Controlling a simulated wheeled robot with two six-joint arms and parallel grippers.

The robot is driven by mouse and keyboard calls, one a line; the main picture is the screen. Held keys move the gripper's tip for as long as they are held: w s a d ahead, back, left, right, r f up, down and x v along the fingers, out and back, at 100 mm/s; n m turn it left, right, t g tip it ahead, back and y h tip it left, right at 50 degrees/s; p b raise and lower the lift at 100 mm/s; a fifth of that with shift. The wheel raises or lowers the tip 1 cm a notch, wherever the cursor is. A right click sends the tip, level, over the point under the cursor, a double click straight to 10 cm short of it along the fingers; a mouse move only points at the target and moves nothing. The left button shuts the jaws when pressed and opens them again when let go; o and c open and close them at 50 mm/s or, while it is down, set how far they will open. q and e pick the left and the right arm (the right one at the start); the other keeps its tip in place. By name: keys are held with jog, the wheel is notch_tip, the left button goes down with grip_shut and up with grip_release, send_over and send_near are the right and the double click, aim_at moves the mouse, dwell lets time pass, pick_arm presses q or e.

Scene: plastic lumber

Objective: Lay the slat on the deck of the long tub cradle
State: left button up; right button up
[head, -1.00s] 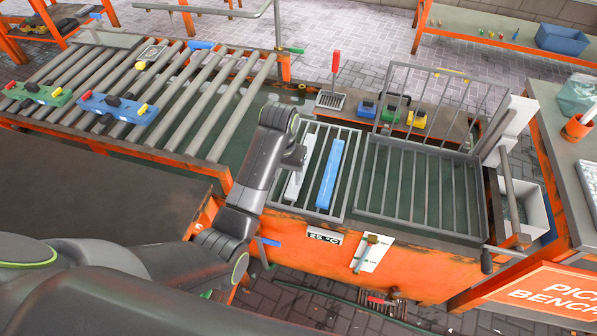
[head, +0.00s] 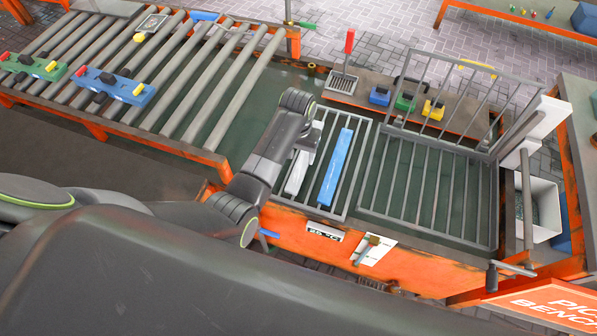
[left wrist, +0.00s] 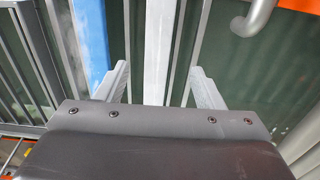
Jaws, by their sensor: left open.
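A pale grey-white slat (head: 297,174) lies lengthwise on the left barred grate (head: 357,170) of the orange-framed tub. A blue slat (head: 335,168) lies on the same grate, to its right. My left gripper (head: 302,146) is above the pale slat and hides part of it. In the left wrist view its two fingers (left wrist: 161,75) are open, with the pale slat (left wrist: 157,45) between them in the picture. The blue slat (left wrist: 92,42) runs outside the left finger there. I cannot tell how high the fingers are above the grate. My right gripper is out of view.
A second, empty grate (head: 425,195) with a raised barred gate (head: 450,95) is on the right. A roller conveyor (head: 190,90) carries blue and green blocks at left. Small coloured parts and a red-handled tool (head: 348,45) stand on the back ledge.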

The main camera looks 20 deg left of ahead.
aim_at(298, 172)
pick_arm(q)
notch_tip(298, 172, down, 3)
jog(key=shift+w+r, duration=0.1)
jog(key=shift+r, duration=0.1)
jog(key=shift+f, duration=0.35)
jog(key=f, duration=0.4)
jog(key=shift+s+d, duration=0.15)
jog(key=shift+s, duration=0.15)
jog(key=shift+f, duration=0.55)
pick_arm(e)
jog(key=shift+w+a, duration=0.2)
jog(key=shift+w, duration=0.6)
pick_arm(q)
jog(key=c, duration=1.2)
